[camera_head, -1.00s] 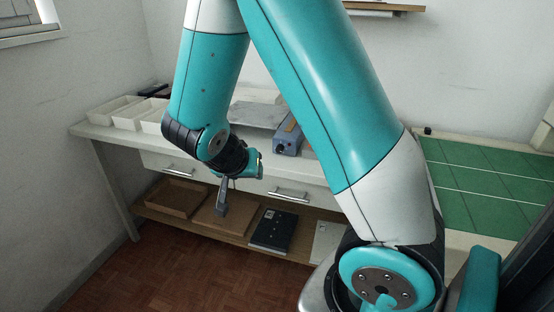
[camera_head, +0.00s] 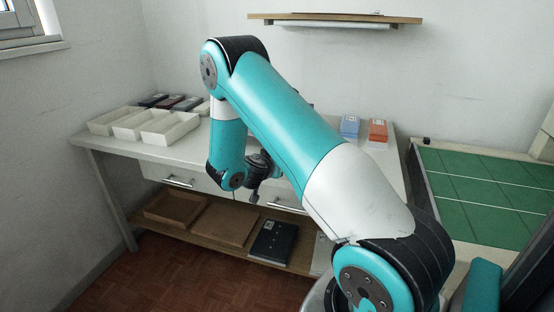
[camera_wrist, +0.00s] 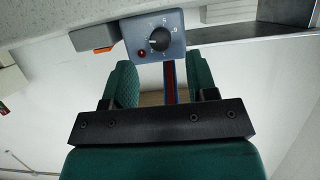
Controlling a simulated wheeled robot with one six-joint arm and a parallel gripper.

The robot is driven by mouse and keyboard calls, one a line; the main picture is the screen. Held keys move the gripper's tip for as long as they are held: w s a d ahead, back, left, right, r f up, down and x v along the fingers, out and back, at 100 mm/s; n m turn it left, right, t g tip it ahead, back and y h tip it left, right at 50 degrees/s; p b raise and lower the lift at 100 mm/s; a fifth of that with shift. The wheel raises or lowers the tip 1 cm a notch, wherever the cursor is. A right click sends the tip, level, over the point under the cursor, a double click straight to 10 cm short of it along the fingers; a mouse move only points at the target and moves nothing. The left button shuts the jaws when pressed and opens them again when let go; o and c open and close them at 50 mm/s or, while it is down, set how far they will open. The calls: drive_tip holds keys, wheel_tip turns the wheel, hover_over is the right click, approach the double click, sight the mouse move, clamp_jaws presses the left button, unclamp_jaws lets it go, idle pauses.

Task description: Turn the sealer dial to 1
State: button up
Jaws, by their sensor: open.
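The sealer's blue-grey front panel (camera_wrist: 131,36) shows at the top of the wrist view. Its round black dial (camera_wrist: 159,39) has a pale mark on its left side. Small printed figures ring the dial; a 5 shows above it and what looks like a 1 below it. A red light (camera_wrist: 142,53) sits at the panel's lower left. My gripper (camera_wrist: 158,66) is open, its green fingers on either side below the panel, and nothing is between them. In the head view my gripper (camera_head: 254,197) hangs at the bench's front edge; my arm hides the sealer there.
White trays (camera_head: 168,127) stand at the bench's left. A blue box (camera_head: 349,126) and an orange box (camera_head: 378,131) stand at the back right. Drawer handles (camera_head: 180,181) stick out below the bench top. A lower shelf (camera_head: 210,248) holds boxes and a dark binder (camera_head: 273,240).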

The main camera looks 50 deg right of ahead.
drive_tip(key=shift+x, duration=2.35)
drive_tip(key=shift+c, duration=0.3)
drive_tip(key=c, duration=0.9)
